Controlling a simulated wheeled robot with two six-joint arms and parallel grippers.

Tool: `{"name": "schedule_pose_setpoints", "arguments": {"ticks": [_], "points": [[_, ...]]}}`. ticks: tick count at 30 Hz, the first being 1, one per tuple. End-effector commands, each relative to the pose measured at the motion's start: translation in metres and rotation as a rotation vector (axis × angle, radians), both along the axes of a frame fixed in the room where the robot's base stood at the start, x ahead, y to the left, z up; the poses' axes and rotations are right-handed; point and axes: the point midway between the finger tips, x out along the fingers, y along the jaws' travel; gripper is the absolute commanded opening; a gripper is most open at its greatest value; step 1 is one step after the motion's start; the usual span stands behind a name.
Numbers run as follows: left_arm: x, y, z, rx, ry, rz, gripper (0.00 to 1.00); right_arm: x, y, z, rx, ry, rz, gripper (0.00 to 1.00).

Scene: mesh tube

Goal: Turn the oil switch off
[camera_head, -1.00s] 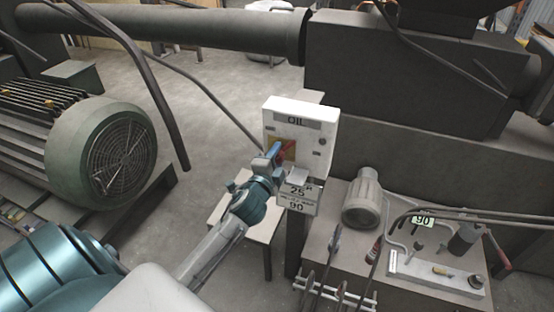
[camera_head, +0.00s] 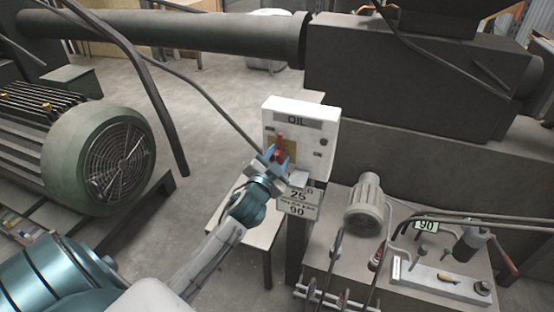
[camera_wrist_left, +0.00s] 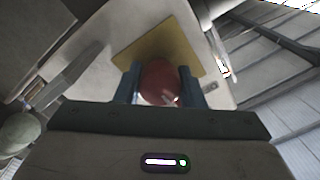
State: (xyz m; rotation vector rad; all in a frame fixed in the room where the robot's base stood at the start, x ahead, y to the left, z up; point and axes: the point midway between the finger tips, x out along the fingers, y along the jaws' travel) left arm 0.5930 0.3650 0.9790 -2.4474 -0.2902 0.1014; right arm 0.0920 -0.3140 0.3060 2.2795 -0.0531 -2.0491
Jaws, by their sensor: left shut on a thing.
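The oil switch box (camera_head: 313,117) is a white box labelled "OIL" on a post near the middle of the head view. Its red switch handle (camera_head: 280,146) stands out from a yellow plate (camera_head: 272,151) and points upward. My left gripper (camera_head: 275,158) is at the handle. In the left wrist view the red handle (camera_wrist_left: 158,82) sits between the two blue fingers (camera_wrist_left: 158,90), in front of the yellow plate (camera_wrist_left: 160,48). The fingers are shut on it and partly hide it. My right gripper does not show.
A small table (camera_head: 262,235) stands under the arm. A green motor (camera_head: 105,155) is at the left. A grey machine with a small motor (camera_head: 366,205) and hoses is at the right.

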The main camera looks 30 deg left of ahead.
Motion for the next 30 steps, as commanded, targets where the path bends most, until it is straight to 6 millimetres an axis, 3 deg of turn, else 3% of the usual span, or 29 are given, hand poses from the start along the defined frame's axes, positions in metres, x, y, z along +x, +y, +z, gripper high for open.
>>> {"name": "schedule_pose_setpoints", "arguments": {"ticks": [16,17,19,30], "points": [[-0.0002,0.0000,-0.0016,-0.024,-0.002,0.000,0.13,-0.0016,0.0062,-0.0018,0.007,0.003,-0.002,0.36],[-0.0002,0.0000,-0.0016,-0.024,-0.002,0.000,0.41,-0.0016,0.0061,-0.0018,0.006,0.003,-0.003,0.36],[-0.0002,0.0000,-0.0015,-0.024,-0.002,0.000,0.55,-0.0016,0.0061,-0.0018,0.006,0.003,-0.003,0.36],[-0.0045,-0.0010,-0.0020,-0.021,-0.003,0.000,0.57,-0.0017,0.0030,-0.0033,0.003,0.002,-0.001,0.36]]}}
